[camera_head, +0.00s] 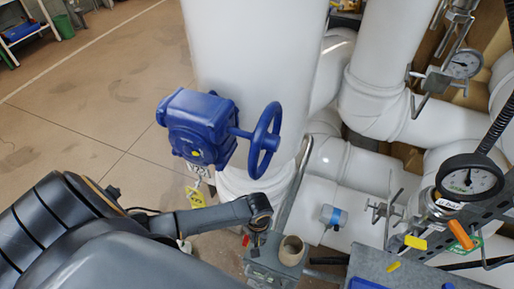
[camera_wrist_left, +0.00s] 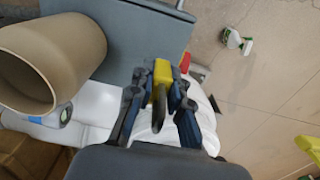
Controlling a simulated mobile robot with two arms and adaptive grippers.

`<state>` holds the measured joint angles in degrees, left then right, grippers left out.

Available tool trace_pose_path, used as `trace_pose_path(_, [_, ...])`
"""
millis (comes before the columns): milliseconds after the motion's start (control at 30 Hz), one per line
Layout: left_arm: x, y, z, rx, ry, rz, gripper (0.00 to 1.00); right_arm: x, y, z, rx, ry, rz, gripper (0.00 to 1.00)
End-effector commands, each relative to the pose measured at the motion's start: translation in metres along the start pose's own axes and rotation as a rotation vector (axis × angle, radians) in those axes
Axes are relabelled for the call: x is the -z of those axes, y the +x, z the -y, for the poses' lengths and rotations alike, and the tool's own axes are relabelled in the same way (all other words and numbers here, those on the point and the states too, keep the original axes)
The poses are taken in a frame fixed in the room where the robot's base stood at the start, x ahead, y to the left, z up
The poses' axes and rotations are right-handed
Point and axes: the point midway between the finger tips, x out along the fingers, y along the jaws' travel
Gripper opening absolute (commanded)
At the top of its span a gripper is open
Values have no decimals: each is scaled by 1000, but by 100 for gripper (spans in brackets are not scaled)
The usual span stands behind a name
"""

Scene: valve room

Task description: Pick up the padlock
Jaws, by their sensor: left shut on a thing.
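The padlock (camera_wrist_left: 162,72) has a yellow body and a dark shackle. It shows in the left wrist view, between the fingers of my left gripper (camera_wrist_left: 160,98), which are shut on it. The shackle points back toward the palm. In the head view my left gripper (camera_head: 257,238) points down beside the grey ledge, and I cannot make out the padlock there. Whether the padlock still touches anything beneath it is hard to tell. My right gripper is in neither view.
A brown cardboard tube (camera_head: 291,250) stands on the grey ledge (camera_head: 270,268) close to my left gripper. The blue valve gearbox (camera_head: 200,128) and handwheel (camera_head: 265,140) stand behind. White pipes and gauges crowd the right. The floor at left is mostly open.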

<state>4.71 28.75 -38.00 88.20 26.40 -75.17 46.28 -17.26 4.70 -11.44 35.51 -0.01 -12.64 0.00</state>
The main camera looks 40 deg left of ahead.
Motion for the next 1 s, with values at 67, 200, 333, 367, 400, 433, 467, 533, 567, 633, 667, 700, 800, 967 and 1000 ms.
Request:
trace_pose_path(67, [23, 5, -1, -1, -5, -7, 0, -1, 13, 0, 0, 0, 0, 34])
trace_pose_path(200, [59, 6, -1, -2, -5, -8, 0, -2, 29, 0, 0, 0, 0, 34])
trace_pose_path(333, [98, 6, -1, -2, -5, -8, 0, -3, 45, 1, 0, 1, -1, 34])
trace_pose_path(367, [106, 6, -1, -2, -5, -7, 0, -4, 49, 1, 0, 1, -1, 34])
trace_pose_path(400, [116, 6, -1, -2, -5, -6, 0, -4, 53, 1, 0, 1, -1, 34])
trace_pose_path(433, [123, 6, -1, -2, -4, -5, 0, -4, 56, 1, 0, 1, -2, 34])
trace_pose_path(467, [130, 6, -1, -2, -4, -4, 0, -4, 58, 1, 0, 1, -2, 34])
trace_pose_path(533, [143, 4, -1, -2, -3, -5, 0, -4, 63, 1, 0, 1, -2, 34])
trace_pose_path(567, [148, 4, -1, -2, -3, -5, 0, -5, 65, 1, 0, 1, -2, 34])
trace_pose_path(633, [157, 3, -1, -1, -3, -4, 0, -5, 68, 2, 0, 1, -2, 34])
trace_pose_path(667, [160, 3, -1, -1, -2, -4, 0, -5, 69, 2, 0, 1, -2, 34])
trace_pose_path(700, [164, 3, -1, -1, -2, -3, 0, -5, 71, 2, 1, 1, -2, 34])
trace_pose_path(800, [169, 2, 0, -1, -2, -2, 0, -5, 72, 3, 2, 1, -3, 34])
trace_pose_path(967, [172, 1, 0, 0, -1, -2, 0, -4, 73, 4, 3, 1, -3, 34])
trace_pose_path(1000, [172, 1, 0, 0, -1, -2, 0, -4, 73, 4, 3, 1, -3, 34])
